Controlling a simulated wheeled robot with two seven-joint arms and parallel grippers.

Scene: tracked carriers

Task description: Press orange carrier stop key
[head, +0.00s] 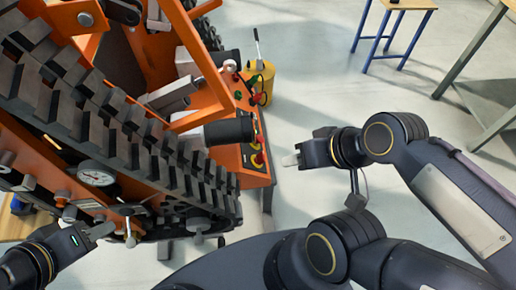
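The orange tracked carrier (258,180) fills the left of the head view, with its black track running diagonally across it. Its end panel faces right and carries a red key on a yellow base (257,160), which looks like the stop key. Other small red and green controls (238,95) sit further up the panel. My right gripper (288,160) is to the right of the red key, level with it and apart from the panel in the picture. My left gripper (104,231) is at the lower left, close to the carrier's lower fittings. The finger gaps of both are too small to tell.
A round gauge (96,177) and several levers are on the carrier's near side. A yellow lever unit (262,80) stands behind the panel. A blue-legged stool (398,30) and a metal table (490,100) stand at the right. The floor between is clear.

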